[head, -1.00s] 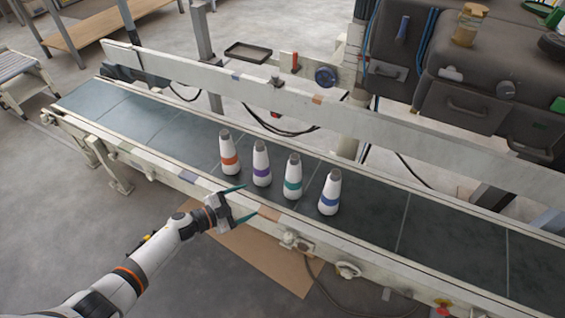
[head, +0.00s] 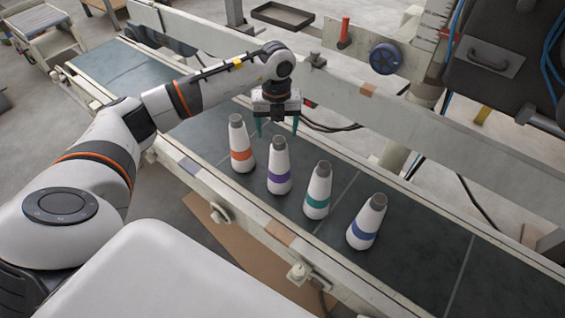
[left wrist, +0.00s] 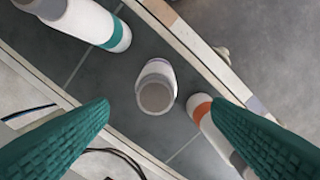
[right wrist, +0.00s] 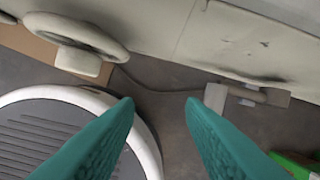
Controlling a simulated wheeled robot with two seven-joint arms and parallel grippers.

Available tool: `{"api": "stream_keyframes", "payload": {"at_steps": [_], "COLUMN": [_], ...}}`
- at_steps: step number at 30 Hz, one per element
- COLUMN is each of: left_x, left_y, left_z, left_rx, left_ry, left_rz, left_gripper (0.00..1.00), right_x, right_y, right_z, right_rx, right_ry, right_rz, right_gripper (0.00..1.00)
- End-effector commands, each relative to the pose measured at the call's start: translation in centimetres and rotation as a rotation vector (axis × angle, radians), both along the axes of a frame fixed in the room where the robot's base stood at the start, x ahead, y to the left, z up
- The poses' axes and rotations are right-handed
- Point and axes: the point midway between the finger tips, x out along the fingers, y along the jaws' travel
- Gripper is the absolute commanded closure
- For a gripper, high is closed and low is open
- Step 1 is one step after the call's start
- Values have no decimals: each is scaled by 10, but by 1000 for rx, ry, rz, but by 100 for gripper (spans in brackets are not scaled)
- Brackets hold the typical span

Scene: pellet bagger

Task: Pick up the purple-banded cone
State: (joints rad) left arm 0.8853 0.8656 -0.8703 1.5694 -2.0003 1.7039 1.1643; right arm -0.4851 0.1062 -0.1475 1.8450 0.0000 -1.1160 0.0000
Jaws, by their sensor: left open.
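The purple-banded cone (head: 279,168) is white with a grey top and stands upright on the conveyor belt, between the orange-banded cone (head: 241,145) and the teal-banded cone (head: 318,190). My left gripper (head: 277,129) is open and empty, pointing down with its teal fingers just above and behind the cone's top. In the left wrist view the purple-banded cone (left wrist: 156,90) is seen from above, between the open fingers, and its band is mostly hidden. My right gripper (right wrist: 160,103) is open and empty, seen only in the right wrist view, away from the cones.
A blue-banded cone (head: 367,222) stands at the right end of the row. The orange-banded cone (left wrist: 207,128) is close to one left finger in the left wrist view. A rail (head: 400,125) runs behind the belt (head: 420,240). The belt right of the cones is clear.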

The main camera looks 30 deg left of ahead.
Motion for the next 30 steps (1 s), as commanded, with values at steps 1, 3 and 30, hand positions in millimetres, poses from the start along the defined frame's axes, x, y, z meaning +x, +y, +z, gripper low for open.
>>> {"api": "stream_keyframes", "payload": {"at_steps": [1,3,30], "left_x": [0,0,-3], "left_y": [0,0,-6], "left_z": [-9,-16,-72], "left_rx": [-1,-1,-3], "left_ry": [1,0,-1], "left_rz": [0,-1,-1], "left_gripper": [27,27,48], "right_x": [1,2,6], "right_y": [0,0,0], "right_z": [3,7,39], "right_rx": [0,0,1], "right_ry": [-4,-5,-21], "right_rz": [0,-1,-4], "right_gripper": [64,64,64]}}
